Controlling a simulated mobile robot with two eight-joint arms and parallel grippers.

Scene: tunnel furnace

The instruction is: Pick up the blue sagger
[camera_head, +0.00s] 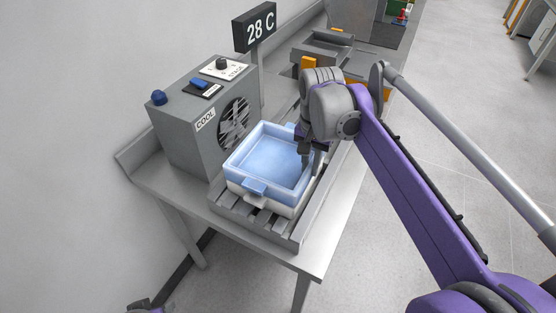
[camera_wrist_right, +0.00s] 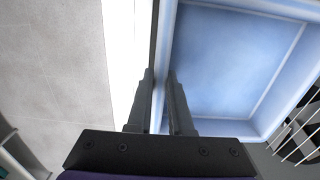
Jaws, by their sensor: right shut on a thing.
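The blue sagger (camera_head: 268,158) is a shallow, square, open tray with small tabs on its sides. It looks empty and sits level on or just over a white sagger (camera_head: 236,190); I cannot tell whether they touch. My right gripper (camera_head: 311,165) reaches down at the blue sagger's right side. In the right wrist view, my right gripper's fingers (camera_wrist_right: 161,82) stand on either side of the blue sagger's wall (camera_wrist_right: 166,50), shut on it. The fingertips are partly hidden in the head view.
A grey cooling box (camera_head: 190,135) with a fan stands close behind the saggers, left. A "28 C" sign (camera_head: 258,30) rises behind. The slatted conveyor (camera_head: 240,220) runs along the metal table (camera_head: 160,185). Open floor lies right of the table.

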